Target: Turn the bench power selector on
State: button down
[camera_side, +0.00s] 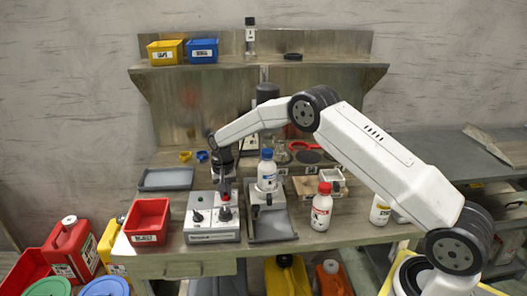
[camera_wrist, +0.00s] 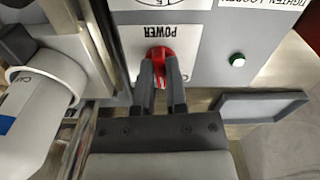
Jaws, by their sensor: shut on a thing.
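The bench power selector (camera_wrist: 157,52) is a red knob on a white plate marked POWER, upside down in the wrist view. In the side view my gripper (camera_side: 225,190) points down over the unit's right half. The fingers hide part of the knob. A green round light or button (camera_wrist: 237,60) is on the same panel.
A white bottle with a blue cap (camera_side: 267,172) stands close to the right of my gripper. A red-capped bottle (camera_side: 321,208) stands further right. A red bin (camera_side: 148,220) is left of the unit. A grey tray (camera_side: 166,179) lies behind it.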

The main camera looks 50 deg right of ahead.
jog(key=m, duration=0.3)
jog(key=shift+w+m, duration=0.1)
jog(key=shift+m, duration=2.1)
jog(key=c, duration=0.7)
grip_release()
jog(key=shift+o, duration=0.2)
jog(key=shift+a, duration=0.1)
jog(key=shift+r, duration=3.9)
